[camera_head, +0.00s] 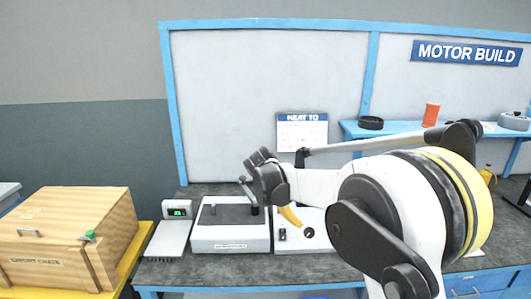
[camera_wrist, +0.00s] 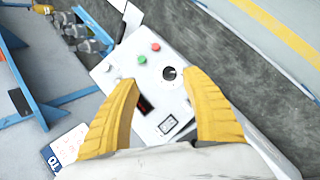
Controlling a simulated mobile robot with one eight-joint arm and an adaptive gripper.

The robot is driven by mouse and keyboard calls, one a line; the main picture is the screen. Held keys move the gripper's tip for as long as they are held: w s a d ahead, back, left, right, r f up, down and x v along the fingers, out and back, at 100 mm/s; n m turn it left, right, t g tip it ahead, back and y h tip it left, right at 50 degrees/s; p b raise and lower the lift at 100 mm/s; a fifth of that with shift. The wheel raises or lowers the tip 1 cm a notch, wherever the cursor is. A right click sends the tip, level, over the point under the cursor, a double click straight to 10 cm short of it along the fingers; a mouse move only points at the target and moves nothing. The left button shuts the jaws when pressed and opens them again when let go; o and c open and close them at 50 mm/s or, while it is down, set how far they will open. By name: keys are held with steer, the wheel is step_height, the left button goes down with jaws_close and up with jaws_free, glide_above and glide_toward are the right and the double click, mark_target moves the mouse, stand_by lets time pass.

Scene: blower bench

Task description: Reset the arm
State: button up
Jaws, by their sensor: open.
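My gripper (camera_wrist: 164,82) is open and empty. Its two yellow fingers stand wide apart over a white control box (camera_wrist: 148,62) in the wrist view. The box has a green button, a red button, a black knob (camera_wrist: 169,73) and a small display. In the head view, my arm reaches in from the right, and a yellow finger (camera_head: 289,215) points down in front of the control box (camera_head: 285,243). The other finger is mostly hidden there. I cannot tell the exact gap between fingers and box.
A white machine with a grey top (camera_head: 230,240) and a scale with a green readout (camera_head: 170,240) stand left of the box. A wooden crate (camera_head: 65,240) is at far left. A blue shelf (camera_head: 390,128) holds a black ring (camera_head: 371,122) and an orange cylinder (camera_head: 431,114).

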steer(key=s+d+r+m+t+y, duration=0.1)
steer(key=s+d+r+m+y, duration=0.2)
steer(key=s, duration=0.6)
steer(key=s+d+r+m, duration=0.1)
steer(key=s+d+r, duration=0.1)
steer(key=s+r, duration=0.45)
steer(key=s+f+m+t+y, duration=0.1)
steer(key=s+f+m, duration=0.1)
steer(key=s, duration=0.7)
steer(key=s+f+m+t+y, duration=0.1)
steer(key=s+f, duration=0.3)
steer(key=s, duration=0.6)
steer(key=shift+m+y, duration=0.6)
steer(key=shift+m, duration=0.2)
steer(key=shift+d, duration=0.1)
